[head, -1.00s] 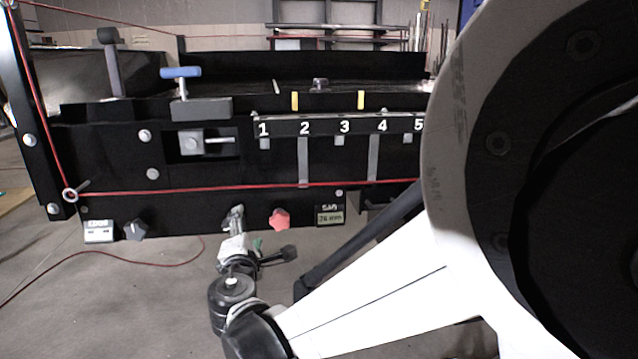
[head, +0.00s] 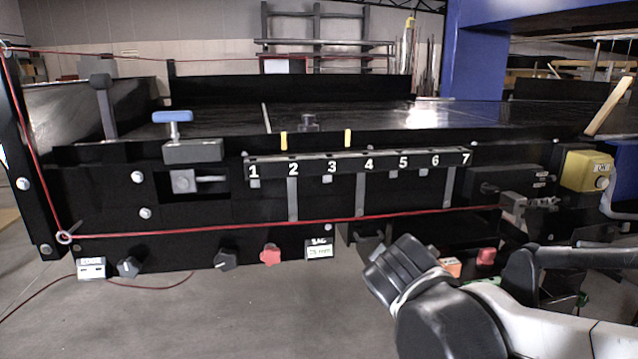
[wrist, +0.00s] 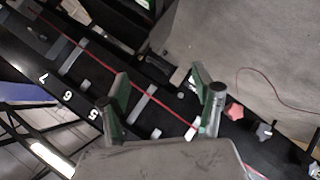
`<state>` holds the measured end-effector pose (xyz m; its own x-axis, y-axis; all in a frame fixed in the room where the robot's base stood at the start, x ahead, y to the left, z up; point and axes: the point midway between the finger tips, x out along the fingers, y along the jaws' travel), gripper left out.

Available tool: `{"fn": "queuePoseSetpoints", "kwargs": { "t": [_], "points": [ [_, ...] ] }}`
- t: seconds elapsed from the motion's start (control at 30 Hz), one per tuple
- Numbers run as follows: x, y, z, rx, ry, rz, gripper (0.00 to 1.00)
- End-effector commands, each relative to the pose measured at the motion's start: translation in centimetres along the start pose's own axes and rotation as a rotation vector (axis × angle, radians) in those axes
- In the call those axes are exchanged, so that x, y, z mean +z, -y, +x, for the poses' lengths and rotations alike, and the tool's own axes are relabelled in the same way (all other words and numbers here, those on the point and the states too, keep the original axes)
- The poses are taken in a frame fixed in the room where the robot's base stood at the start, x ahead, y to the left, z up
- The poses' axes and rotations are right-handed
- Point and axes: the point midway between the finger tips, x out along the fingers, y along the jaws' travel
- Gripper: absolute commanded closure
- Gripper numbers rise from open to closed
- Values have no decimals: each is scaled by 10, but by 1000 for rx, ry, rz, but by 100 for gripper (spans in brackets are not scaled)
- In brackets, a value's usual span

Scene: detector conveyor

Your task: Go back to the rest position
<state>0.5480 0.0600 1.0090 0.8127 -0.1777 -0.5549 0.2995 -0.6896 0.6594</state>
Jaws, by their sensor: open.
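My gripper (wrist: 160,90) shows in the wrist view with its two green and grey fingers spread apart and nothing between them. Beyond the fingers are the black conveyor's side panel (wrist: 180,105) and the red cord (wrist: 150,104) stretched along it. In the head view my arm reaches in from the lower right, in front of the conveyor panel (head: 200,250). I cannot make out the fingers clearly there.
A numbered rail (head: 350,165) runs along the conveyor front, with the red cord (head: 250,229) below it. A blue-handled clamp (head: 173,117), a red knob (head: 270,254) and a yellow box (head: 587,171) stick out.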

Motion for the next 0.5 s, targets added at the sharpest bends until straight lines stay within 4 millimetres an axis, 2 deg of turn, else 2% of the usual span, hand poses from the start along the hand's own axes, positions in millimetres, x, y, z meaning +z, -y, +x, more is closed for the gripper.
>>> {"fn": "queuePoseSetpoints", "kwargs": {
  "t": [0.03, 0.2, 0.4, 0.5],
  "points": [
    [16, -7, -12, -20, 28, 59, 37],
    [64, -9, -45, -104, 113, 267, 37],
    [110, 1, -86, -201, 196, 508, 37],
    [125, 9, -103, -243, 225, 612, 37]
  ]
}}
